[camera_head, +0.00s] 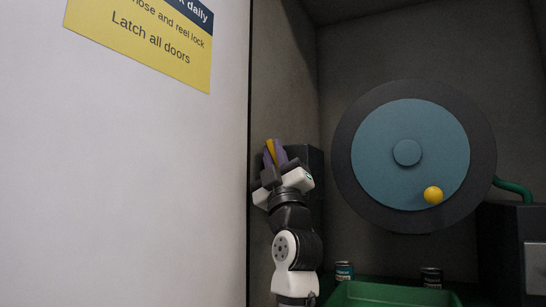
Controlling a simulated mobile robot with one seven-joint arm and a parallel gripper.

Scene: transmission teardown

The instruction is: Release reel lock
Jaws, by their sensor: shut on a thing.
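A large round reel (358,155) with a dark rim and a blue face is mounted on the back wall, with a yellow ball-shaped knob (433,195) low on its right side. My gripper (273,158) is raised left of the reel, beside a dark box (312,165) on the wall.
A white panel (150,180) with a yellow notice (145,40) fills the left side. A green tray (390,294) stands below the reel with small cans (344,271) behind it. A green hose (513,188) runs to a dark cabinet (505,240) at right.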

